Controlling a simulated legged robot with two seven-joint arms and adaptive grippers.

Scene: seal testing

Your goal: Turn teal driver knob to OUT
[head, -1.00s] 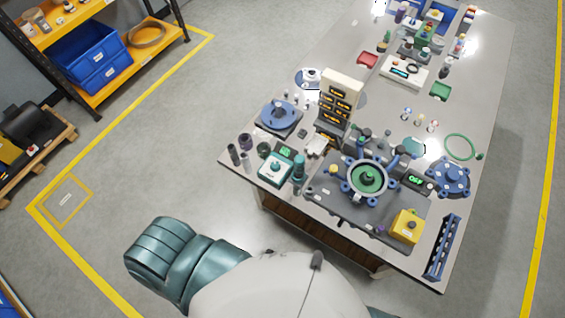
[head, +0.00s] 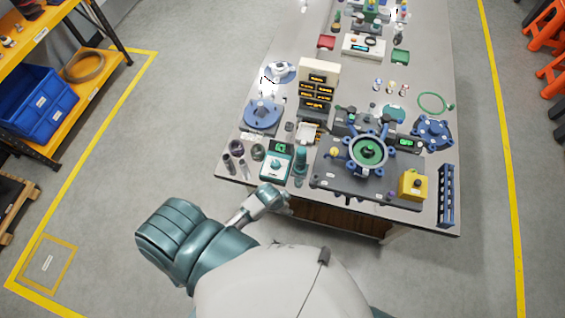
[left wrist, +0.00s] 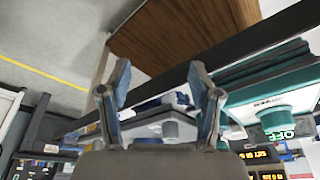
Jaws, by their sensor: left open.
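The teal driver (head: 265,174) is a small white-topped teal box at the table's near left edge, with a round teal knob (head: 276,164) on top. A small green-lit display stands behind it; its text is too small to read in the head view. My left gripper (head: 280,200) is just in front of the table edge, near the driver and apart from it. In the left wrist view my left gripper (left wrist: 160,88) has its fingers spread with nothing held. A teal box (left wrist: 270,97) shows at the right there. My right gripper is not in view.
A dark base plate carries a blue-handled ring fixture (head: 368,151) and a yellow box (head: 412,186). A teal upright cylinder (head: 300,166) stands right beside the driver. Small dark cylinders stand to its left.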

